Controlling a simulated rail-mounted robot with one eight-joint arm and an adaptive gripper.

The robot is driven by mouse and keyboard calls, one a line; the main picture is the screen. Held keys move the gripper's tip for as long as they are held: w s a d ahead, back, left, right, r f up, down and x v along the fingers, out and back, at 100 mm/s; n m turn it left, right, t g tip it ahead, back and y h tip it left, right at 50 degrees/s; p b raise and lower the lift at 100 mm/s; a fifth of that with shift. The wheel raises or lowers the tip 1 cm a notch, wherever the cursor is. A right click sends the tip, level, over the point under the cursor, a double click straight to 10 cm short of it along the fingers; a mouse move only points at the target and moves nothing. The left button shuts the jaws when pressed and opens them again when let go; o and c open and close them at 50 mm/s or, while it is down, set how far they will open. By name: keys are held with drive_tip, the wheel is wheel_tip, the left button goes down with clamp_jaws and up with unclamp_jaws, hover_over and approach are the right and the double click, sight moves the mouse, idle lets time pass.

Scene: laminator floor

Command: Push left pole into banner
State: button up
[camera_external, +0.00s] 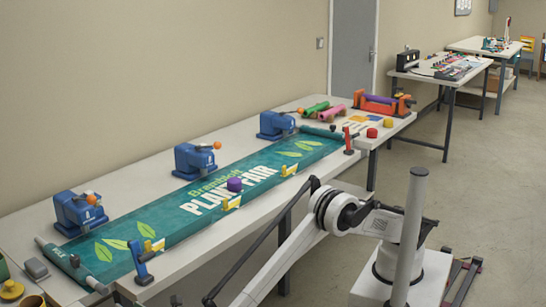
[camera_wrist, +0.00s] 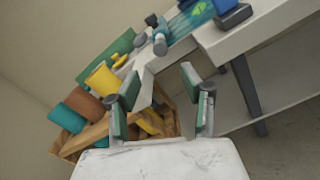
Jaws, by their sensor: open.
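The teal banner (camera_external: 165,218) lies flat along the white table, printed with leaves and "PLANT FAIR". The left pole (camera_external: 75,266), a dark teal rod, lies across the banner's left end; I cannot tell how far it sits in the banner's edge. Another pole (camera_external: 320,132) lies at the far right end. In the wrist view, my gripper (camera_wrist: 160,82) is open with nothing between its green-padded fingers. Part of the banner (camera_wrist: 188,20) shows beyond it at the top. The gripper itself is outside the external view.
Blue clamps (camera_external: 78,212) stand along the banner's back edge; yellow clips (camera_external: 232,203) and a blue upright piece (camera_external: 140,265) are at its front. A purple disc (camera_external: 234,185) rests on the banner. A wooden crate (camera_wrist: 70,146) and yellow cylinder (camera_wrist: 102,78) are left of my gripper.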

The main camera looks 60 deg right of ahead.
sight(105, 291)
drive_tip(key=w+n, duration=0.1)
drive_tip(key=w, duration=0.3)
drive_tip(key=w+d+n+b, duration=0.1)
drive_tip(key=w, duration=0.3)
drive_tip(key=w+d+n, duration=0.1)
drive_tip(key=w, duration=0.3)
drive_tip(key=shift+w+n, duration=0.25)
drive_tip(key=shift+n, duration=0.05)
clamp_jaws()
